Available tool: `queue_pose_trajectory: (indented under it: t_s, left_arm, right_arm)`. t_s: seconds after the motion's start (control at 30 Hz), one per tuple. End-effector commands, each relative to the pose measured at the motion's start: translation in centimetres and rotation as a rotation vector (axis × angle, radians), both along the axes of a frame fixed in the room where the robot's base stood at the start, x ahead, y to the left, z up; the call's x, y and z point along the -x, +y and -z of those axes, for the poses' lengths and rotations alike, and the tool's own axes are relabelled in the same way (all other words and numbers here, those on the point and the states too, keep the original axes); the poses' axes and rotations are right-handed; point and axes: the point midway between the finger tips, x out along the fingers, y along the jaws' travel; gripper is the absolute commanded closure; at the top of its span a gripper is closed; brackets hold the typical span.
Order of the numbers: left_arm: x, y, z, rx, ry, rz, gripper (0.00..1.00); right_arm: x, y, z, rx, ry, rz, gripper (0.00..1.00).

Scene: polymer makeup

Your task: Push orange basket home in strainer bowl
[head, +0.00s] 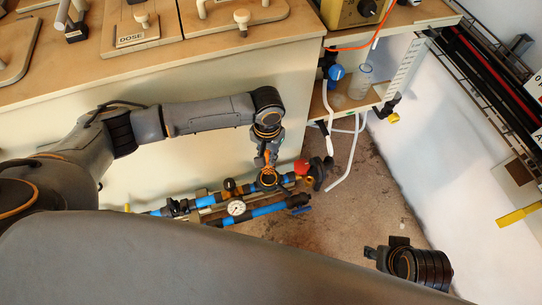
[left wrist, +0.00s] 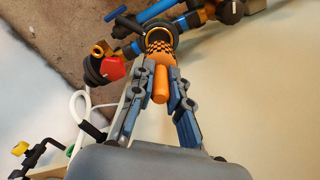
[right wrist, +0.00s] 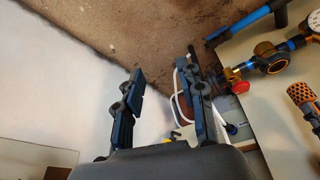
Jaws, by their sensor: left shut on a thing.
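The orange basket (left wrist: 157,46) has a checkered mesh end and a plain orange handle. My left gripper (left wrist: 162,92) is shut on its handle. A dark round opening, seemingly the strainer bowl (left wrist: 160,27), lies just beyond the mesh end. In the right wrist view the basket (right wrist: 302,95) shows apart from the brass and black fitting (right wrist: 269,57); I cannot tell the exact gap or alignment. My right gripper (right wrist: 163,78) is open and empty.
Blue pipes with a pressure gauge (head: 236,208) run low beside the cabinet. A red-capped fitting (head: 301,168) and a black handwheel (head: 317,173) sit close right of the basket. White hoses (head: 352,155) hang at the shelf.

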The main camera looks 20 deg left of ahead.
Motion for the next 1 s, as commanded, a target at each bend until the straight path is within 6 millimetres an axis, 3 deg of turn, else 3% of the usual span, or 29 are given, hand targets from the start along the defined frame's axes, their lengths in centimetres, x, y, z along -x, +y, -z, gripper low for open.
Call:
queue_pose_trajectory:
  t_s: [0.53, 1.0]
  left_arm:
    - [-0.2, -0.1, 0.5, -0.002, -0.001, 0.003, 1.0]
    - [-0.2, -0.1, 0.4, -0.002, -0.001, 0.002, 1.0]
  right_arm:
    - [0.1, 0.0, -0.2, 0.001, -0.002, 0.0, 0.61]
    - [-0.5, 0.2, 4.0, 0.0, 0.021, -0.002, 0.61]
